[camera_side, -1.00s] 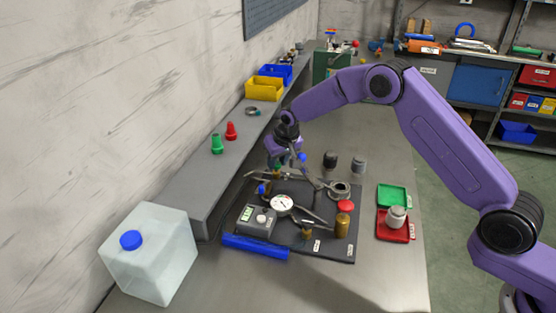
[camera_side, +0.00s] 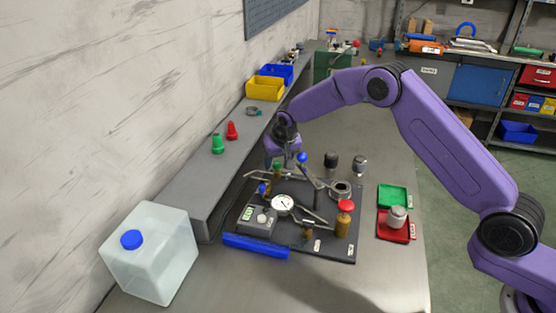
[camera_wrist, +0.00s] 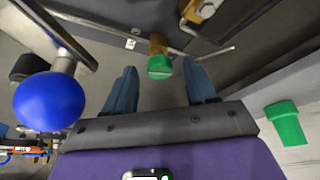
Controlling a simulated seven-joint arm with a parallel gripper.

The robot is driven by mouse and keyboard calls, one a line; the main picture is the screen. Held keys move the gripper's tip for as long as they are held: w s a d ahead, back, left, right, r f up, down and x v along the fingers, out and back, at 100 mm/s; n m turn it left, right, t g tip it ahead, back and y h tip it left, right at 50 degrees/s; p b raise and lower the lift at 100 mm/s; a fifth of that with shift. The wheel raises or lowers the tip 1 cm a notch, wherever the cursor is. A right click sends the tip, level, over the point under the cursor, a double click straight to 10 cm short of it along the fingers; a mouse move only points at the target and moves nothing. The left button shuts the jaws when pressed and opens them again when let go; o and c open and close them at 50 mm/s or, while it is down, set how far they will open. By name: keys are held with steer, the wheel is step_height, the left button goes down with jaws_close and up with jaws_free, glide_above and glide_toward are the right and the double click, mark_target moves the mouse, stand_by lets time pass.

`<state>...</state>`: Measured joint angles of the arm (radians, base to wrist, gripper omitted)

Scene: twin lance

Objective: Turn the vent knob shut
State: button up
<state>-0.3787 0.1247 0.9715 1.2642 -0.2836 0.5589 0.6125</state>
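A green knob on a brass valve body (camera_wrist: 160,66) lies between the spread fingertips in the wrist view. It shows small in the side view (camera_side: 277,167), just below my gripper (camera_side: 280,160). I cannot read a label that confirms it as the vent knob. My gripper (camera_wrist: 161,78) is open, with one blue-grey finger on each side of the knob and gaps between. A lever with a blue ball (camera_side: 302,158) rises close to the right of the gripper; the ball is large at the left in the wrist view (camera_wrist: 49,101).
The dark base plate (camera_side: 335,248) carries a gauge (camera_side: 283,204), a box with a green display (camera_side: 256,221) and a red-topped brass valve (camera_side: 346,206). Green (camera_side: 392,194) and red (camera_side: 387,234) trays lie to the right. A ledge with green and red cones runs along the wall.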

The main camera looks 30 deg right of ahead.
steer(key=v, duration=1.7)
steer(key=shift+r, duration=0.2)
steer(key=shift+s, duration=0.1)
steer(key=w+d+n+y, duration=0.1)
steer(key=d+n+y, duration=0.3)
steer(key=n, duration=0.5)
steer(key=shift+g+h, duration=0.3)
steer(key=shift+g, duration=0.1)
steer(key=x, duration=0.5)
steer(key=d+x, duration=0.1)
steer(key=x, duration=1.1)
steer(key=shift+w+d+f, duration=0.25)
